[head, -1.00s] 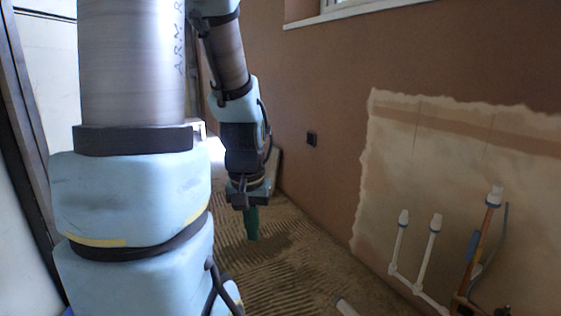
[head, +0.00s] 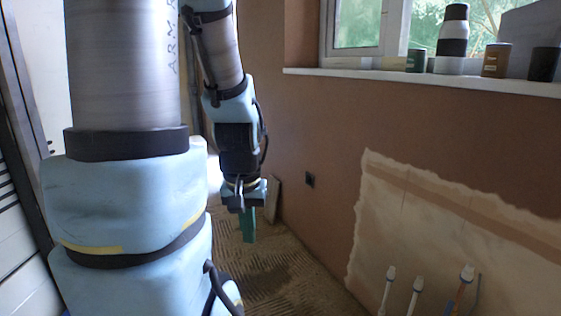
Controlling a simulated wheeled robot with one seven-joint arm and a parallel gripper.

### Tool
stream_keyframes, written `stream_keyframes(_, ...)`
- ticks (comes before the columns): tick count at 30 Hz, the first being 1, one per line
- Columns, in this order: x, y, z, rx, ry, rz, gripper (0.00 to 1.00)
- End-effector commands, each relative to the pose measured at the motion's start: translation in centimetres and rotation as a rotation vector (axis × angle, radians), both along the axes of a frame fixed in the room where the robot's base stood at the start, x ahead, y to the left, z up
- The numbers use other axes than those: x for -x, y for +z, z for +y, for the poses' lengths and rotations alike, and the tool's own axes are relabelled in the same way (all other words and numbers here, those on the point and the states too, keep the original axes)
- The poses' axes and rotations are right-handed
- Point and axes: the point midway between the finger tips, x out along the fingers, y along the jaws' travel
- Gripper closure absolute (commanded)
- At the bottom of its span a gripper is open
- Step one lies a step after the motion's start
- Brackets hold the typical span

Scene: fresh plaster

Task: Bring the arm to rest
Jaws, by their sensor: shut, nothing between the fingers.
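My arm fills the left and centre of the head view, its thick links in front and the thinner forearm hanging down behind them. My gripper (head: 248,226) is at the lower end of the forearm, pointing down, with green fingers. The fingers are together with nothing seen between them. It hangs above the ridged floor and appears clear of the wall to its right.
A brown plastered wall (head: 330,140) runs along the right, with a pale bare patch (head: 400,220) and capped pipe ends (head: 417,285). A window sill (head: 400,82) holds several jars and tins (head: 495,60). A dark socket (head: 310,179) is on the wall. The ridged floor (head: 290,275) looks clear.

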Motion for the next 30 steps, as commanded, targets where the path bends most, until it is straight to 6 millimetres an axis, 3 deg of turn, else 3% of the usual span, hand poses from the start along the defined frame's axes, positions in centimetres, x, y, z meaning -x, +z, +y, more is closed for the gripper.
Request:
stream_keyframes(1, 0.0, 3.4, 0.0, 0.000, 0.000, 0.000, 1.00)
stream_keyframes(3, 0.0, 5.5, 0.0, 0.000, 0.000, 0.000, 1.00)
stream_keyframes(9, 0.0, 11.0, 0.0, 0.000, 0.000, 0.000, 1.00)
stream_keyframes(12, 0.0, 12.7, 0.0, 0.000, 0.000, 0.000, 1.00)
stream_keyframes(17, 0.0, 13.8, 0.0, 0.000, 0.000, 0.000, 1.00)
stream_keyframes(30, 0.0, 13.7, 0.0, 0.000, 0.000, 0.000, 1.00)
